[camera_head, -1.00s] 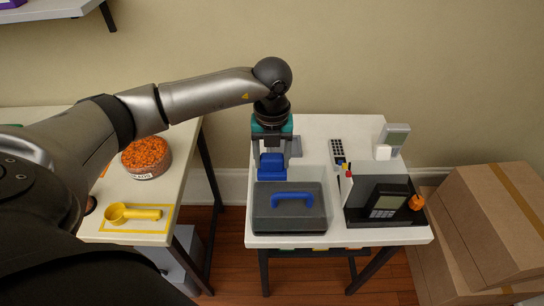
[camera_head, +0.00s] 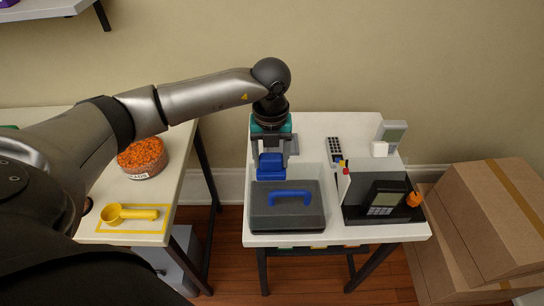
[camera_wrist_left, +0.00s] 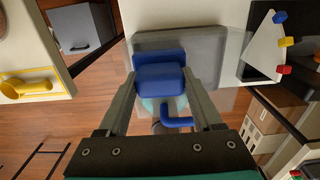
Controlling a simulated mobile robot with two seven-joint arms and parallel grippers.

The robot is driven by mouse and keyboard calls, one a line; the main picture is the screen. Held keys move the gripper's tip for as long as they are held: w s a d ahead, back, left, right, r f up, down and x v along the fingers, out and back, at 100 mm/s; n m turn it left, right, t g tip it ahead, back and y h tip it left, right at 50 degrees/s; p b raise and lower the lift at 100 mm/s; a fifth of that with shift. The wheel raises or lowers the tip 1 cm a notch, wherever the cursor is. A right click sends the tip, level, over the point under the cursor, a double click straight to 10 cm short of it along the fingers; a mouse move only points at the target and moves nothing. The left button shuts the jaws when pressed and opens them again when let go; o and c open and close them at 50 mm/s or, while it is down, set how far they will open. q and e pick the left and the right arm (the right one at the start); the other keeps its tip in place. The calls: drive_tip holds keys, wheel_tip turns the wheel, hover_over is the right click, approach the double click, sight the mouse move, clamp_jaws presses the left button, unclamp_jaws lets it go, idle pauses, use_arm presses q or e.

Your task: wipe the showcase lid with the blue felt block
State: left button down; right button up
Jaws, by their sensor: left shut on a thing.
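The blue felt block (camera_head: 270,166) is held by my left gripper (camera_head: 271,155), whose fingers are shut on its sides. In the head view the block is just behind the lid's back edge. In the left wrist view the block (camera_wrist_left: 160,76) sits between the fingers, in front of the grey panel and close to the blue handle (camera_wrist_left: 181,119). I cannot tell whether the block touches the lid. My right gripper is not in view.
A dark stand (camera_head: 375,218) with a handheld is right of the lid. Cardboard boxes (camera_head: 500,205) are at right. The left table holds an orange-filled bowl (camera_head: 141,158) and a yellow scoop (camera_head: 130,214).

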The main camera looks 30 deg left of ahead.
use_arm(q)
drive_tip(key=shift+s+a+f, duration=0.1)
drive_tip(key=shift+s+a, duration=0.05)
drive_tip(key=shift+a, duration=0.05)
drive_tip(key=shift+w+d, duration=0.25)
drive_tip(key=shift+d, duration=0.15)
drive_tip(key=shift+s+a, duration=0.3)
drive_tip(key=shift+a, duration=0.1)
drive_tip(key=shift+w+d, duration=0.55)
drive_tip(key=shift+d, duration=0.35)
